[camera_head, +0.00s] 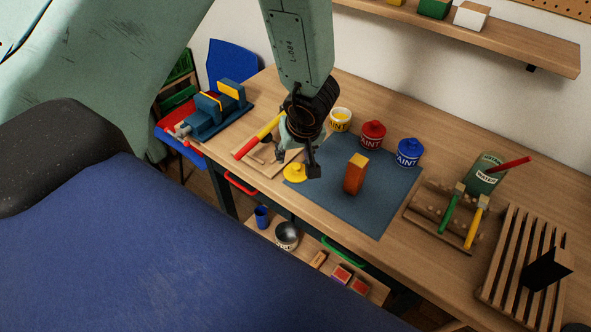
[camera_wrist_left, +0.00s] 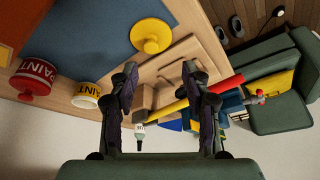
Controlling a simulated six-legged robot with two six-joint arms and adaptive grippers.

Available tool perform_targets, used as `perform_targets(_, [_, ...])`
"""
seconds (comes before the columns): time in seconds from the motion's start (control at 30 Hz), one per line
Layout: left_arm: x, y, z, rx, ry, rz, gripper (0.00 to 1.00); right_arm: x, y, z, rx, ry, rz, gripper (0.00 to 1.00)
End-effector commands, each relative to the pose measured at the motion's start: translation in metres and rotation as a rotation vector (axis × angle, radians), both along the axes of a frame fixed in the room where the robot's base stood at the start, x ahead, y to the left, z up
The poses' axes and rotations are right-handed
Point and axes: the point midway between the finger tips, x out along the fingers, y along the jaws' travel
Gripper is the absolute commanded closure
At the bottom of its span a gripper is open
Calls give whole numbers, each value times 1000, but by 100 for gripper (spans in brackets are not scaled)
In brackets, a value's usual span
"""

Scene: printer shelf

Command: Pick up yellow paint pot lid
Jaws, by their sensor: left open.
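The yellow paint pot lid (camera_head: 295,172) is a round disc with a knob on top. It lies at the left edge of the blue-grey mat (camera_head: 388,206) on the workbench. My left gripper (camera_head: 297,158) is open and empty, just above and behind the lid in the head view, partly in front of a wooden tray. In the left wrist view the lid (camera_wrist_left: 151,36) shows beyond the open fingertips (camera_wrist_left: 160,74), apart from them. The open yellow paint pot (camera_head: 340,120) stands behind the mat and also shows in the left wrist view (camera_wrist_left: 86,94). My right gripper cannot be made out.
Red (camera_head: 372,135) and blue (camera_head: 409,153) paint pots with lids stand at the mat's back edge. An orange-brown block (camera_head: 355,176) stands upright on the mat. A slatted rack (camera_head: 507,262) is at right.

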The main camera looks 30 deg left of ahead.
Motion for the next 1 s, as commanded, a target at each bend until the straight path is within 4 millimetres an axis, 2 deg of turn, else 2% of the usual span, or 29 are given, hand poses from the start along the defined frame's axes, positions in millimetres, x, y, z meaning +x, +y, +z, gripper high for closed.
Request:
perform_targets(0.13, [10, -2, 3, -19, -22, 20, 52, 0, 0, -2, 0, 0, 0, 60])
perform_targets(0.3, [14, 2, -15, -19, -21, 19, 52, 0, 0, -12, 0, 0, -1, 60])
perform_targets(0.47, [17, 3, -25, -18, -21, 17, 52, 0, 0, -17, 0, 0, -1, 60])
perform_targets(0.8, [25, 13, -67, -18, -21, 17, 52, 0, 0, -37, 0, 0, 0, 60])
perform_targets(1.0, [26, 14, -68, -17, -21, 16, 52, 0, 0, -36, 0, 0, -1, 60])
